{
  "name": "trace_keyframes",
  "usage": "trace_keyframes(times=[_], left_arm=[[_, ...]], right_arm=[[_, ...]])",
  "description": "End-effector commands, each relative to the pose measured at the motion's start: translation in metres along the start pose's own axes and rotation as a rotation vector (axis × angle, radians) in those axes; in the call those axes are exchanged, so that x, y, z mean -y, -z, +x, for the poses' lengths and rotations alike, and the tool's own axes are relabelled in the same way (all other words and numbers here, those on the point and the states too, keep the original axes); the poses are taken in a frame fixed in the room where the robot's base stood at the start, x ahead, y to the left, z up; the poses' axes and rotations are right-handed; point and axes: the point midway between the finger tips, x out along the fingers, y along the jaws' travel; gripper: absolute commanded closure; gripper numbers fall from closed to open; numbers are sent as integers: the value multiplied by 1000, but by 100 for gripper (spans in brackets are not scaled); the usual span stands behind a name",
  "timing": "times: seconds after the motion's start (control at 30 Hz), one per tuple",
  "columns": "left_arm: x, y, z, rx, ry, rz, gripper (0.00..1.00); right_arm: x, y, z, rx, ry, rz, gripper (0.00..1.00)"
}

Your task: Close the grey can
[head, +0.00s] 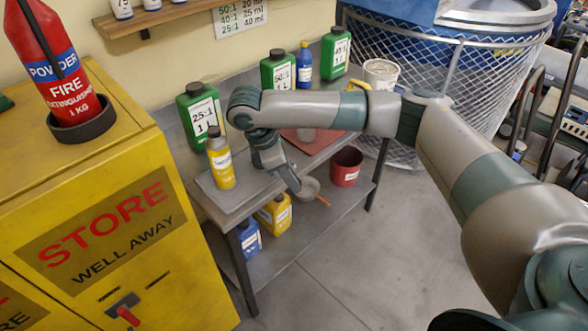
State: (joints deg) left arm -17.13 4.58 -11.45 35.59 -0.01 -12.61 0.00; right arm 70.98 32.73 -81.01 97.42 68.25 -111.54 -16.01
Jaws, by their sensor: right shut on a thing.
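A small grey cylinder (305,134) shows just below my right arm, by the red mat on the bench. It may be the grey can; its top is hidden by the arm, so I cannot tell whether it is open. My right gripper (294,186) points down at the bench's front edge, left of and nearer than that cylinder. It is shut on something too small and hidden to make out. A grey round dish-like thing (310,187) with an orange handle shows beside the fingertips; I cannot tell if they touch. My left gripper is out of view.
A yellow bottle (219,165) stands on the bench left of the gripper. Several green jugs (201,114) and a blue bottle (304,64) line the back. A red bucket (346,166) and yellow jug (274,213) are lower. A yellow cabinet (150,160) stands left.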

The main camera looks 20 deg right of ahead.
Motion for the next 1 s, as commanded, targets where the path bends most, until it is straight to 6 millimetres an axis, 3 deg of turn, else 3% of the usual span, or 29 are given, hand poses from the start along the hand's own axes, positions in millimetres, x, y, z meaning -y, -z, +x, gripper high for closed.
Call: trace_keyframes(times=[0.3, 0.7, 1.0], left_arm=[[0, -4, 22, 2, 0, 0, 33], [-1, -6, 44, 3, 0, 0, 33], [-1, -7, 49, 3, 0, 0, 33]], right_arm=[[49, 10, -2, 0, 186, 467, 94], [113, 8, -10, -1, 423, 1057, 94], [137, 6, -16, 9, 510, 1257, 94]])
